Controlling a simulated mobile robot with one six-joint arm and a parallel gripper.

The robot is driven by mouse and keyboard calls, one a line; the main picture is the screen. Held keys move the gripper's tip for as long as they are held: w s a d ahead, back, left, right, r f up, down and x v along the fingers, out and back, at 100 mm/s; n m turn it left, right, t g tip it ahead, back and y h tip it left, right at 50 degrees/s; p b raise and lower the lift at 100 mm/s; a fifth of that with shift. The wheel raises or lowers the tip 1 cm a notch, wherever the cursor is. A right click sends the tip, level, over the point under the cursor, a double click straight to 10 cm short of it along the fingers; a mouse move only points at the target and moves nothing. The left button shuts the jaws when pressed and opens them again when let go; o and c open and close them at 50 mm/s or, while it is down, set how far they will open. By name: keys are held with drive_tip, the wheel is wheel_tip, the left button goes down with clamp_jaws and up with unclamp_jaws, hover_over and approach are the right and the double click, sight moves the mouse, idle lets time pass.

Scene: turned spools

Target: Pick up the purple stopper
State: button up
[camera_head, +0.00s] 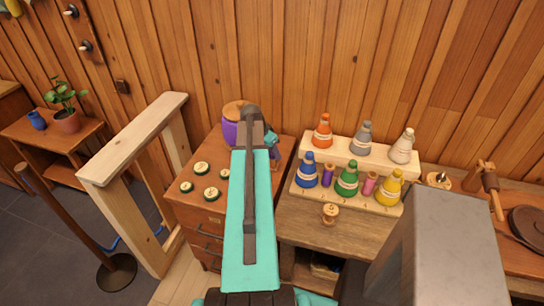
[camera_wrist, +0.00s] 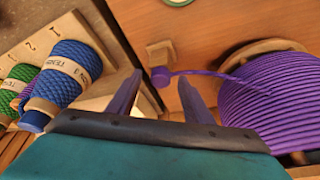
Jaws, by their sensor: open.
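A small round purple piece, apparently the purple stopper (camera_wrist: 161,77), lies on the drawer cabinet's top beside a small wooden block. A purple strand runs from it toward the large purple spool (camera_wrist: 270,95). My gripper (camera_wrist: 160,82) is open, with its two fingers on either side of the stopper in the wrist view. They do not visibly touch it, and I cannot tell the height gap. In the head view, the purple spool (camera_head: 230,132) stands left of my arm. The stopper is not seen there; my arm hides that area.
A stepped wooden rack (camera_head: 352,152) to the right holds several coloured cones, with a blue cone (camera_head: 306,172) nearest my arm. Several green-rimmed discs (camera_head: 202,168) lie on the cabinet (camera_head: 222,212). A wooden frame (camera_head: 130,150) stands left; a plank wall closes the back.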

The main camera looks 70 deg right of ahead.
sight(271, 154)
drive_tip(key=c, duration=1.1)
drive_tip(key=shift+r, duration=0.2)
drive_tip(key=shift+r+b, duration=0.95)
drive_tip(key=shift+r, duration=0.45)
drive_tip(key=shift+s+a+r, duration=0.15)
drive_tip(key=shift+a, duration=0.15)
drive_tip(key=s+a+b, duration=0.4)
drive_tip(key=s+a, duration=0.1)
drive_tip(key=a, duration=0.3)
drive_tip(key=shift+s+a+r+b, duration=0.15)
drive_tip(key=shift+s+r+b, duration=0.2)
drive_tip(key=shift+b, duration=0.05)
drive_tip(key=shift+b, duration=0.35)
drive_tip(key=b, duration=0.3)
drive_tip(key=shift+s, duration=0.1)
